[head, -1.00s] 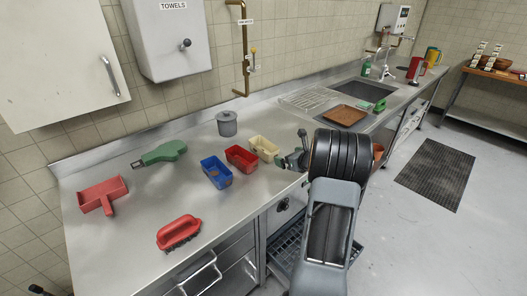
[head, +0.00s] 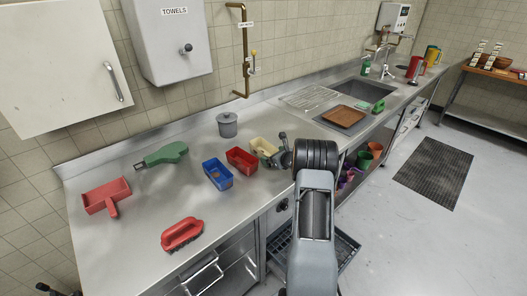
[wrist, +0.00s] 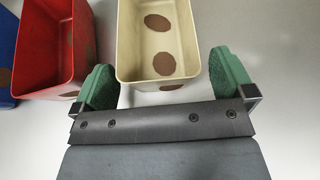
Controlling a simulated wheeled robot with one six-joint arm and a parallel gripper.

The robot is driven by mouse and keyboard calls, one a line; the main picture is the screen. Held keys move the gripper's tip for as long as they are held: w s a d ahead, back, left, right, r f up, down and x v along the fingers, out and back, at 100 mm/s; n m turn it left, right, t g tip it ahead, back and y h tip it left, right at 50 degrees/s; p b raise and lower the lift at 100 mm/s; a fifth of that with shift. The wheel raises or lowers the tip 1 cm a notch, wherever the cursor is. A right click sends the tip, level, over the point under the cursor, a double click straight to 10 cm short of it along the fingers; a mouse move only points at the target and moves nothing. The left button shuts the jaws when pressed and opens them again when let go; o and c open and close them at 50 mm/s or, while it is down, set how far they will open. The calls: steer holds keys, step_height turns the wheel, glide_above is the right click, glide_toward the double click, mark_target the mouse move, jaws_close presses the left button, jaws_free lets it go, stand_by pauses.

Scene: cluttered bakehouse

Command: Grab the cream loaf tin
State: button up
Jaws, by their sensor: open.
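The cream loaf tin (head: 264,146) stands on the steel counter, at the right end of a row of three tins. In the wrist view the cream tin (wrist: 158,73) shows brown patches on its inside and outside. My gripper (wrist: 168,84) is open, with one green-padded finger on each side of the tin's near end. I cannot tell whether either finger touches it. In the head view my gripper (head: 278,153) is at the tin's right side, partly hidden by my arm.
A red tin (head: 241,160) stands close to the left of the cream tin, near my left finger. A blue tin (head: 217,174) is left of that. A grey lidded pot (head: 227,125) stands behind.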

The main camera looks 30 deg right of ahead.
steer(key=shift+x, duration=1.3)
steer(key=shift+c, duration=0.5)
steer(key=shift+r, duration=0.1)
steer(key=c, duration=0.9)
